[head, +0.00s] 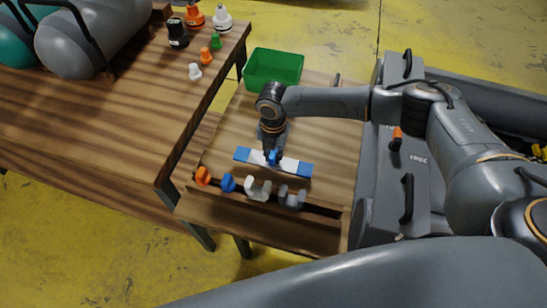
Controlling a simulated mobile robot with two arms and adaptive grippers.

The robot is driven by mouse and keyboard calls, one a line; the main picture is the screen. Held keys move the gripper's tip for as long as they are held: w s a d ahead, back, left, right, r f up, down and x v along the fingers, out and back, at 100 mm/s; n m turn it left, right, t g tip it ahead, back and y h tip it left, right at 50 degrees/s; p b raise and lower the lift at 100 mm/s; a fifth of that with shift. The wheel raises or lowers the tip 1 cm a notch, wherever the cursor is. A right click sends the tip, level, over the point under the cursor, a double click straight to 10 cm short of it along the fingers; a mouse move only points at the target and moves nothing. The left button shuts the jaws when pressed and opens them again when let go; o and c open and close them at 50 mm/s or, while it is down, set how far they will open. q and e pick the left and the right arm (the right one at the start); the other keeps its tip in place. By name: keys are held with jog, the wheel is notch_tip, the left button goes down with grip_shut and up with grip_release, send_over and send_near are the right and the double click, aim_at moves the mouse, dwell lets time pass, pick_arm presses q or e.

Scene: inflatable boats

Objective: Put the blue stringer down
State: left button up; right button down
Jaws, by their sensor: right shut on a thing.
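The blue stringer (304,168) is a flat bar with blue ends and white stretches between them. It lies roughly level, slanting slightly down to the right, over the front part of the small wooden table (325,120). My right gripper (272,157) points down and is shut on the middle of the bar. The fingers hide part of the bar's middle. I cannot tell whether the bar touches the tabletop or hangs just above it. My left gripper is not in view.
An orange clip (203,176), a blue clip (227,183), a white clip (258,190) and a grey clip (292,196) line the front slot. A green bin (273,68) stands behind. The larger table (110,110) at left holds valves and grey tubes.

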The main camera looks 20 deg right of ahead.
aim_at(273, 160)
jog(key=shift+f, duration=1.35)
jog(key=shift+f, duration=0.15)
jog(key=c, duration=1.3)
grip_release()
jog(key=shift+r, duration=0.25)
notch_tip(273, 160, up, 12)
jog(key=shift+f, duration=0.1)
jog(key=shift+s, duration=0.15)
